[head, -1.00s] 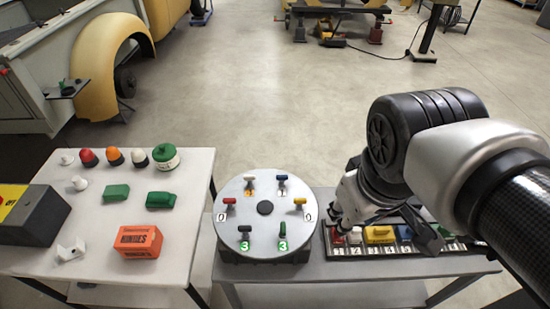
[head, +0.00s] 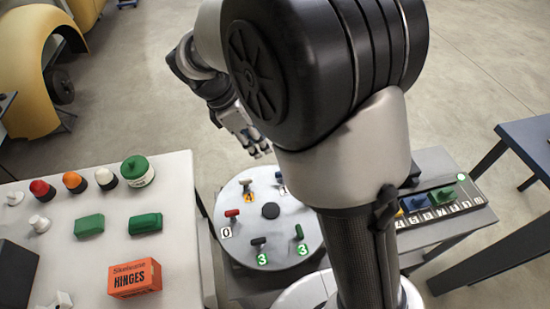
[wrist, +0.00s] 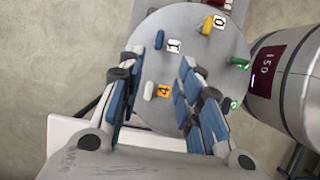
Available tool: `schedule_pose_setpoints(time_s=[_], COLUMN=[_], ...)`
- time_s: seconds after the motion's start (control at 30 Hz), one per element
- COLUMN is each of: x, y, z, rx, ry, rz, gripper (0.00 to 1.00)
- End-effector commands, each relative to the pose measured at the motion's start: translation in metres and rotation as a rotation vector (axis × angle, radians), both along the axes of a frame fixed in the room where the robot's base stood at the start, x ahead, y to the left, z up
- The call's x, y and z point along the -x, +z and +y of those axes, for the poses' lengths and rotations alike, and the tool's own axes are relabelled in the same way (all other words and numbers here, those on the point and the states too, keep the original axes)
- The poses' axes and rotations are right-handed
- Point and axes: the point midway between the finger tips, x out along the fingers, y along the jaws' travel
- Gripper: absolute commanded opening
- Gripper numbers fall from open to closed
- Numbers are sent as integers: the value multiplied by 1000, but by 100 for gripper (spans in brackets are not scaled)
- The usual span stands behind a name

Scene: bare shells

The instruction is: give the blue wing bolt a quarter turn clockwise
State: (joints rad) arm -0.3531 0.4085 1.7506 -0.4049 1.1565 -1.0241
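The blue wing bolt (wrist: 159,40) stands on the round grey disc (wrist: 195,75) beside a white "1" label in the wrist view. In the head view the blue bolt (head: 279,176) shows only partly, beside my arm. My gripper (wrist: 162,58) is open and empty, its fingers well apart, above the disc; the blue bolt appears just beyond the left fingertip. In the head view my gripper (head: 257,148) is behind the far edge of the disc (head: 240,245). The white bolt (wrist: 149,91), with an orange "4" label, appears between the fingers.
Other bolts on the disc are yellow (wrist: 208,25), red (head: 232,213), black (head: 259,241) and green (head: 299,231). A white table (head: 185,255) at left carries an orange hinges box (head: 135,278). A numbered tray (head: 440,212) lies right of my arm.

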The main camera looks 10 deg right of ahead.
Motion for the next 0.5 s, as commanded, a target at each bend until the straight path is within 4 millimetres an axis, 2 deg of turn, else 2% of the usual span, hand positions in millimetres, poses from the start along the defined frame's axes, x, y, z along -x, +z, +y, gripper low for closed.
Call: schedule_pose_setpoints(time_s=[0.1,0.5], x=[1,1], y=[-28,-107], z=[-11,-44], rx=[1,0], ry=[-4,-5], rz=[4,2], gripper=[32,32])
